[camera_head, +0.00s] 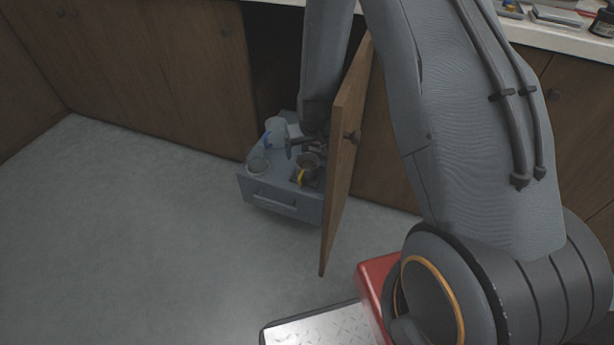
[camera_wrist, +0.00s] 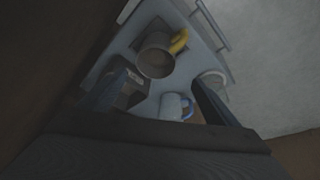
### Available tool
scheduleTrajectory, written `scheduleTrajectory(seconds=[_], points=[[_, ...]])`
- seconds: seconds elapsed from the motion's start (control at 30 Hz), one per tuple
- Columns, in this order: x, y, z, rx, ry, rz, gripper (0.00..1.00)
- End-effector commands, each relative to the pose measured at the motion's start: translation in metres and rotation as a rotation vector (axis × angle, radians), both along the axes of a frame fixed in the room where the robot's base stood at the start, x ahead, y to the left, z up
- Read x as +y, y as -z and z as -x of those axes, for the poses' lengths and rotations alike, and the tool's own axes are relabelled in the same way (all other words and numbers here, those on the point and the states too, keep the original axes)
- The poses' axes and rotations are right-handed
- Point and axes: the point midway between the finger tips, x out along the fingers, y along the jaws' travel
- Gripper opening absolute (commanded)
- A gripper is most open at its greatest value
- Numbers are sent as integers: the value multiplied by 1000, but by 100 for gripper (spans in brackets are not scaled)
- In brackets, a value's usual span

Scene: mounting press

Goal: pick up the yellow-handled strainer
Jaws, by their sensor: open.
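The yellow-handled strainer (camera_head: 311,160) is a grey metal cup shape with a yellow handle, sitting in the pulled-out drawer (camera_head: 270,199) near the open cabinet door. In the wrist view the strainer (camera_wrist: 156,62) lies above the image centre, its yellow handle pointing up and right. My gripper (camera_head: 304,146) is over the drawer, just behind the strainer in the head view. In the wrist view its two dark fingers (camera_wrist: 163,80) are spread apart, with the strainer beyond their tips and nothing held between them. My arm hides part of the drawer's back.
A white mug with a blue handle (camera_head: 278,133) and a clear glass (camera_head: 258,164) share the drawer, left of the strainer. The open wooden door (camera_head: 346,150) stands close on the right of my gripper. Floor in front and left is clear.

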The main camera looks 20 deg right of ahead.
Motion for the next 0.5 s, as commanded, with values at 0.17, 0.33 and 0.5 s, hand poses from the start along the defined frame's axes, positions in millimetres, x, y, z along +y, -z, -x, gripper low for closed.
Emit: scheduleTrajectory(seconds=[0.17,0.33,0.5], points=[[-5,27,-3,-8,12,5,84],[-6,42,-9,-9,14,5,84],[-7,54,-14,-10,12,4,84]])
